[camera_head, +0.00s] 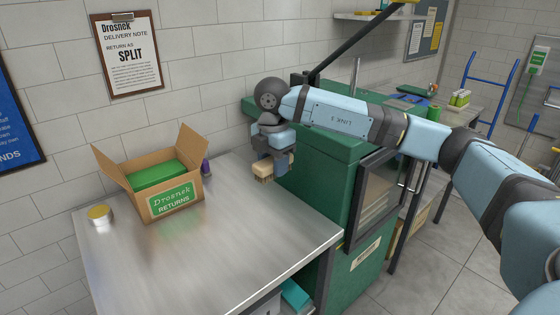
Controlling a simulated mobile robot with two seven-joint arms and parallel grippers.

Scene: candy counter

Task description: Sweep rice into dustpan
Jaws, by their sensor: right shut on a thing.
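My right gripper (274,164) hangs at the end of the light blue arm, above the back right part of the metal table, near the green cabinet. It is shut on a small tan block-like thing (262,171). That could be part of a brush, but it is too small to tell. I see no rice and no dustpan in this view. My left gripper is out of view.
An open cardboard box (172,203) marked "Drosnek RETURNS" with a green thing inside stands on the metal table (250,231). A small round tin (100,214) is left of it. A green cabinet (335,165) borders the table's right. The table's front middle is clear.

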